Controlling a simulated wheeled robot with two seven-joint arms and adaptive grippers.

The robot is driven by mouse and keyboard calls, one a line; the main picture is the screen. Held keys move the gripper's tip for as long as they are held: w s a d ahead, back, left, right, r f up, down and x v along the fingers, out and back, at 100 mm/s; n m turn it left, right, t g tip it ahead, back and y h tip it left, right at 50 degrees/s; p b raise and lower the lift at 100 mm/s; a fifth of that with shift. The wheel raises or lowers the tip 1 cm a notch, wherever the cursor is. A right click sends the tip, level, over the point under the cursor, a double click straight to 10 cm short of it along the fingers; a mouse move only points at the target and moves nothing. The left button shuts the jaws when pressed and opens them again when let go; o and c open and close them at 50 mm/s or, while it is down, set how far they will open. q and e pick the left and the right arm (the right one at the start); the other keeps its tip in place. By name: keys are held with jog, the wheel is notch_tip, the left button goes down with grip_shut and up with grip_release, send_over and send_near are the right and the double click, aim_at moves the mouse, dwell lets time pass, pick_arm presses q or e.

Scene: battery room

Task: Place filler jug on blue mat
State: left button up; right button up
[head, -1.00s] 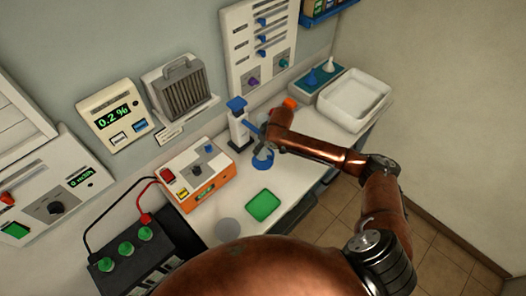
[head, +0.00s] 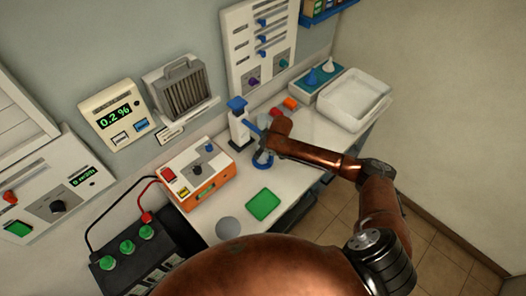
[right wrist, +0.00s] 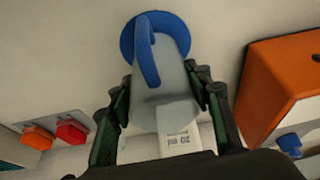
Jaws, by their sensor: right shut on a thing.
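The filler jug (right wrist: 165,75) is light grey with a blue handle, and it lies between the fingers of my right gripper (right wrist: 165,110) in the right wrist view. The gripper is shut on it. The round blue mat (right wrist: 129,40) shows behind the jug's far end, which covers much of it. In the head view the blue mat (head: 262,162) lies on the bench just below my right gripper (head: 268,133), which partly hides the jug. I cannot tell whether the jug touches the mat. My left gripper is not in view.
A white post with a blue top (head: 238,122) stands close left of the gripper. An orange-sided box (head: 196,172) is to the left. A green mat (head: 263,204) and grey disc (head: 228,228) lie nearer. A white tray (head: 355,98) sits at far right.

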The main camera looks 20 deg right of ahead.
jog(key=o, duration=0.7)
jog(key=shift+s+f, duration=0.3)
jog(key=shift+f, duration=0.1)
jog(key=o, duration=0.5)
jog(key=shift+s+f, duration=0.15)
jog(key=shift+f, duration=0.05)
jog(key=shift+c, duration=0.2)
jog(key=shift+r, duration=0.15)
jog(key=v, duration=0.8)
jog(key=w+v, duration=0.1)
jog(key=v, duration=0.4)
jog(key=shift+a+r, duration=0.1)
jog(key=shift+r, duration=0.25)
jog(key=shift+w, duration=0.1)
